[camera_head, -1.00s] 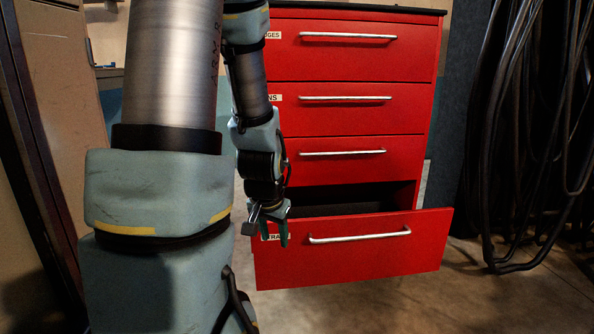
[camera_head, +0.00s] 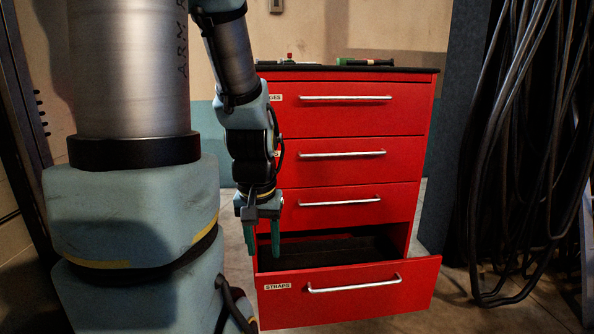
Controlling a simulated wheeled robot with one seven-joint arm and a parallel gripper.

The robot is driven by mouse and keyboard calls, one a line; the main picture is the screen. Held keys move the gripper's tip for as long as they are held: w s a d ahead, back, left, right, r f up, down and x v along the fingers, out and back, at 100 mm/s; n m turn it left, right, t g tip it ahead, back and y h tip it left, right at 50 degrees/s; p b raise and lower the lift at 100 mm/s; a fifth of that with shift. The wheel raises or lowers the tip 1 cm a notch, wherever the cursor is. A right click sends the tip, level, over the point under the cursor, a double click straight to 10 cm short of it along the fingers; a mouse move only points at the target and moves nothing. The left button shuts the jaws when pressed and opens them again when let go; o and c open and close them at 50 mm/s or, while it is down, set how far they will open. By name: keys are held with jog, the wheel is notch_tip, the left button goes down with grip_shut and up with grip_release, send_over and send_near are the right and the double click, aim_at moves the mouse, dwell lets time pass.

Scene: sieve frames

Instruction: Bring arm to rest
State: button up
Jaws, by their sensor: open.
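My gripper (camera_head: 262,238) hangs pointing down, with its two greenish fingers apart and nothing between them. It is in front of the left side of the red drawer cabinet (camera_head: 345,172), just above the left end of the open bottom drawer (camera_head: 365,290). I cannot tell whether the fingers touch the drawer's edge. The bottom drawer is labelled STRAPS and is pulled out; its dark inside shows, partly hidden by my gripper. The three drawers above it are shut.
The cabinet's black top (camera_head: 300,67) carries a few small tools, one of them green and black (camera_head: 365,62). Black cables (camera_head: 520,150) hang at the right. Bare floor (camera_head: 480,310) shows to the right of the drawer.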

notch_tip(320, 180, up, 20)
jog(key=p, duration=1.7)
